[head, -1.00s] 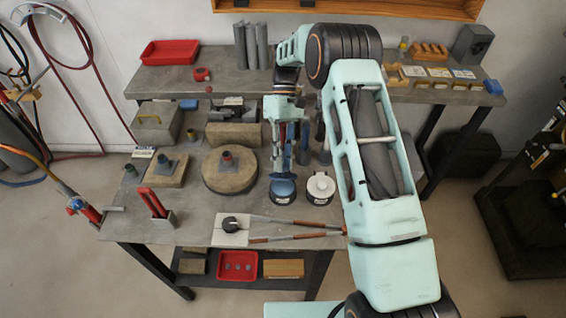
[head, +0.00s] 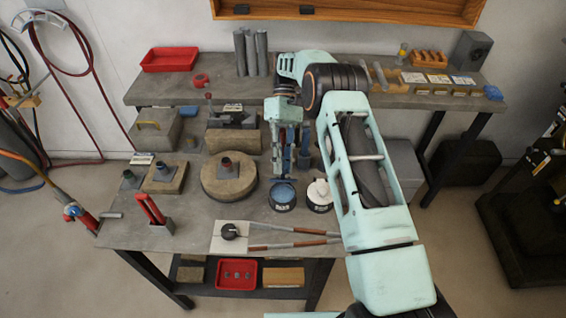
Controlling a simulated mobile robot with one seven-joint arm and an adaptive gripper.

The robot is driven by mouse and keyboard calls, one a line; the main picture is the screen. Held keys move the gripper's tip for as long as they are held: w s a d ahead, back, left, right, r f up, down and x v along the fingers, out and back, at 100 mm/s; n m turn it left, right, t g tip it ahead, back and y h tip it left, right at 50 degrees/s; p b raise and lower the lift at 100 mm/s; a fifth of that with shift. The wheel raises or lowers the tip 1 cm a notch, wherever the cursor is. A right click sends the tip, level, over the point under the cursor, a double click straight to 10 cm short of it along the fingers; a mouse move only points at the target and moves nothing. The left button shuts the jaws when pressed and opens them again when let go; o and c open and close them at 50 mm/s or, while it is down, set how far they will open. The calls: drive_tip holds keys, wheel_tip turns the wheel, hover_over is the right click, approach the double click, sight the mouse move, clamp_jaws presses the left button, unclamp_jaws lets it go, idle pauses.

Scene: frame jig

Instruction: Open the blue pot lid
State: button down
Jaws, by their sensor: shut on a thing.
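The blue pot (head: 282,198) stands on the bench next to a white pot (head: 319,196). It has a dark body with a white label, and its round top shows blue. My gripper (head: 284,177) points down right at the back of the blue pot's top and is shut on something. That appears to be the blue pot lid, but the fingers and distance hide its knob. I cannot tell clearly whether the lid rests on the rim or is slightly apart from it.
A round stone block (head: 229,184) with an upright peg stands left of the pots. A dark knob on a white plate (head: 230,237) and red-and-grey rods (head: 295,244) lie in front. My forearm covers the area to the right.

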drive_tip(key=c, duration=1.8)
unclamp_jaws()
drive_tip(key=shift+o, duration=0.2)
drive_tip(key=shift+r, duration=0.1)
